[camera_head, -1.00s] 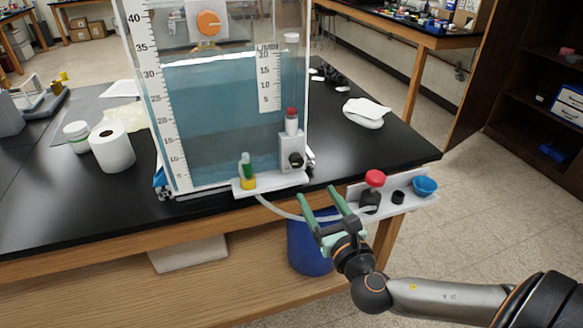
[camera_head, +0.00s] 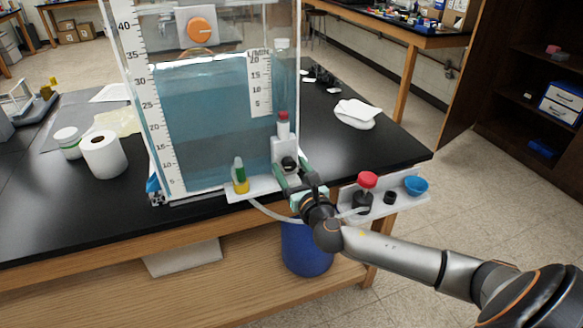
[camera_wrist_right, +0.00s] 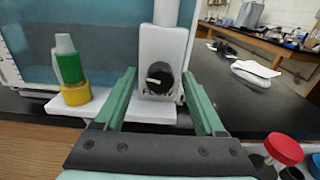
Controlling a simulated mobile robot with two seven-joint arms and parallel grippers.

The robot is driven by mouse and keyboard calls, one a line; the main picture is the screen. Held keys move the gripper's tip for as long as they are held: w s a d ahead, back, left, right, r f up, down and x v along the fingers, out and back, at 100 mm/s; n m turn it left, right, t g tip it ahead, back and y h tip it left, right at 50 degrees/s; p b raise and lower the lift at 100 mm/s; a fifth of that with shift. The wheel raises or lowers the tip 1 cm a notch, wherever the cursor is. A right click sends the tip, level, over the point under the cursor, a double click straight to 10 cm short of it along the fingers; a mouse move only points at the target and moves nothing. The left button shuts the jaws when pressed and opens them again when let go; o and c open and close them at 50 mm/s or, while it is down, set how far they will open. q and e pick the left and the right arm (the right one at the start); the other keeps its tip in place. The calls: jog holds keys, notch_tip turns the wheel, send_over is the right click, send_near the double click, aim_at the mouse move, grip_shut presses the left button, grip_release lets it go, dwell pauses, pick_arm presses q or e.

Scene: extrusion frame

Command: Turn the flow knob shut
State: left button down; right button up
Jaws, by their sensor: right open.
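The flow knob (camera_head: 288,163) is a small black round knob on the front of a white block at the tank's lower right corner. In the right wrist view the knob (camera_wrist_right: 159,77) has a pale mark lying roughly sideways, with partly hidden lettering below it. My right gripper (camera_head: 291,171) is open, its green fingers pointing at the block. In the right wrist view the open gripper (camera_wrist_right: 159,74) has one finger on each side of the knob, with gaps visible between. I cannot tell whether the fingertips reach the knob's depth. My left gripper is out of view.
A tank of blue water (camera_head: 205,120) stands behind the knob. A green and yellow fitting (camera_head: 240,176) is left of it, with a pale hose running below my gripper. A shelf with a red-topped black part (camera_head: 366,190) and blue cup (camera_head: 416,185) is at right.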

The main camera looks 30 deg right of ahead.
grip_shut()
dwell(0.6)
